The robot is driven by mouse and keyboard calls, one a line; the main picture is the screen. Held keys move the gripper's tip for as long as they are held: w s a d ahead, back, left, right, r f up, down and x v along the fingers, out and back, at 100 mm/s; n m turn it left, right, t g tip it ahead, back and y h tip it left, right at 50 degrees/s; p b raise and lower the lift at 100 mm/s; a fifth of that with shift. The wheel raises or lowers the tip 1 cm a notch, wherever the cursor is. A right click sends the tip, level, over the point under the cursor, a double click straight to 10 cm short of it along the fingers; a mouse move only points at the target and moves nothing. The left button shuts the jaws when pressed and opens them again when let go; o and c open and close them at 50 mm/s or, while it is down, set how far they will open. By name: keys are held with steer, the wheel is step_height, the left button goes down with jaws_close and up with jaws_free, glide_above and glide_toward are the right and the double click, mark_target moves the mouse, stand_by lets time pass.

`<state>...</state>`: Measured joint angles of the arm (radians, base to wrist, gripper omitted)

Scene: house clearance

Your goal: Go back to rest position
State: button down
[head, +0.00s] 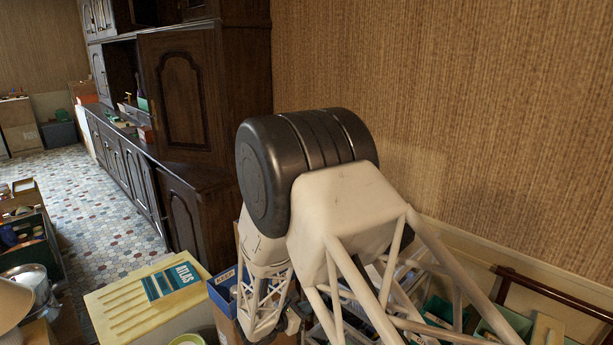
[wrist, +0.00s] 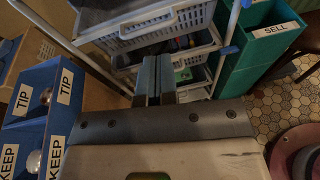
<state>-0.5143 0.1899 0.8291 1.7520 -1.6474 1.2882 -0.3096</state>
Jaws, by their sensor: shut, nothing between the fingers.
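My gripper's two blue-grey fingers (wrist: 153,80) show in the wrist view, side by side and shut, with nothing between them. They point toward a white basket rack (wrist: 190,35); I cannot tell how far off it is. In the head view my arm rises in front of the patterned wall and bends down again. The gripper there is mostly hidden behind my own arm, low in the picture.
Blue bins labelled TIP (wrist: 62,92) and KEEP stand left in the wrist view; a teal SELL bin (wrist: 250,62) stands right. In the head view, an ATLAS book (head: 173,282) lies on a pale yellow top (head: 115,312). A dark cabinet (head: 190,105) stands behind. Tiled floor (head: 95,195) is open at left.

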steer(key=s+d+r+m+g+y, duration=0.1)
steer(key=s+d+r+m+g, duration=0.3)
steer(key=r, duration=0.3)
steer(key=s+d+r+m+g, duration=0.2)
steer(key=s+d+r+m, duration=0.3)
steer(key=d+r, duration=0.25)
steer(key=s+d+r+m+g+y, duration=0.1)
steer(key=s+d+r+m+g, duration=0.3)
steer(key=r, duration=0.4)
steer(key=s+d+r+m+t+y, duration=0.1)
steer(key=s+r+m+y, duration=0.4)
steer(key=s, duration=0.7)
steer(key=s+d+r+m+t+y, duration=0.1)
steer(key=s+r+m+y, duration=0.3)
steer(key=s, duration=0.9)
steer(key=shift+d+r+m+t+y, duration=0.4)
steer(key=shift+d+r+m, duration=0.35)
steer(key=shift+r+m, duration=1)
steer(key=shift+r, duration=0.15)
